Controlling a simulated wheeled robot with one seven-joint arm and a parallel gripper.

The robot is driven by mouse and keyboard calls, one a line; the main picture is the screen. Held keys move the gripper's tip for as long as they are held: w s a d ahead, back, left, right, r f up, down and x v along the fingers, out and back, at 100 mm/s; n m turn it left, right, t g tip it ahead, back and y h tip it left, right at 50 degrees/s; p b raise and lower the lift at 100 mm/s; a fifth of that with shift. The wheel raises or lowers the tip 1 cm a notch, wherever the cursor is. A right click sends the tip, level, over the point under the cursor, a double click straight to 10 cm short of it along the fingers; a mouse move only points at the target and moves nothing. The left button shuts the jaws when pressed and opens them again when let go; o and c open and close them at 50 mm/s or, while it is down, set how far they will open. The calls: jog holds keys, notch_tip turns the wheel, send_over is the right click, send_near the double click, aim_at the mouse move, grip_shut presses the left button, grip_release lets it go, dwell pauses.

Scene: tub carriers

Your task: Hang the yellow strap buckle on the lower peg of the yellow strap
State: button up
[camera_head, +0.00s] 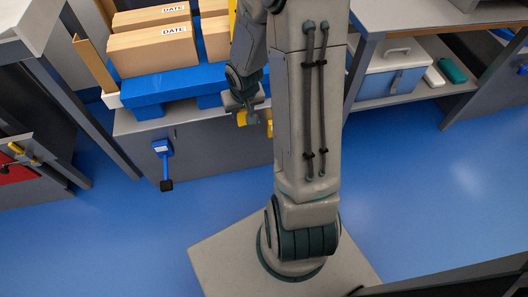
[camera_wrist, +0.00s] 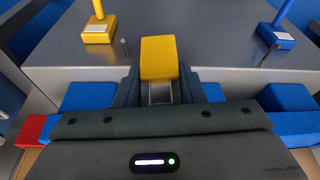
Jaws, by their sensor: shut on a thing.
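In the wrist view, my gripper (camera_wrist: 159,84) is shut on a yellow block-shaped buckle (camera_wrist: 158,58), which stands out beyond the fingertips in front of a grey cabinet. To its left is a yellow block with a pale label (camera_wrist: 98,31), with a yellow strap (camera_wrist: 98,8) running from it. A short dark peg (camera_wrist: 125,47) stands between that block and the held buckle, apart from the buckle. In the head view, my gripper (camera_head: 245,109) is at the cabinet front, left of my arm column.
A blue strap fitting (camera_head: 162,148) hangs on the grey cabinet (camera_head: 215,146) to the left; it also shows at right in the wrist view (camera_wrist: 277,37). Cardboard boxes (camera_head: 155,50) sit above a blue carrier (camera_head: 150,90). The blue floor (camera_head: 110,210) is clear at left.

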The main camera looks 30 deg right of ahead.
aim_at(258, 120)
jog(key=s+d+f+m+g+b, duration=0.1)
jog(key=s+d+f+b, duration=0.2)
jog(key=f, duration=0.4)
jog(key=s+d+f+b, duration=0.1)
jog(key=s+f+b, duration=0.2)
jog(key=f+b, duration=0.25)
jog(key=shift+w+d+f+p, duration=0.3)
jog(key=shift+w+d, duration=0.15)
jog(key=shift+w, duration=0.9)
jog(key=shift+w+d+f+p, duration=0.15)
jog(key=shift+w+d+p, duration=0.2)
jog(key=shift+w, duration=0.95)
jog(key=shift+w+d+f+p, duration=0.25)
jog(key=shift+w+d, duration=0.25)
jog(key=shift+w, duration=0.85)
jog(key=shift+w+d+f, duration=0.15)
jog(key=shift+w+f, duration=0.3)
jog(key=shift+w, duration=0.25)
jog(key=o, duration=1.1)
jog(key=shift+d, duration=0.1)
jog(key=p+v, duration=0.2)
jog(key=v, duration=0.2)
jog(key=p+v, duration=0.2)
jog(key=v, duration=0.3)
jog(key=p+v, duration=0.2)
jog(key=v, duration=0.2)
jog(key=shift+a+r, duration=0.3)
jog(key=shift+r, duration=0.1)
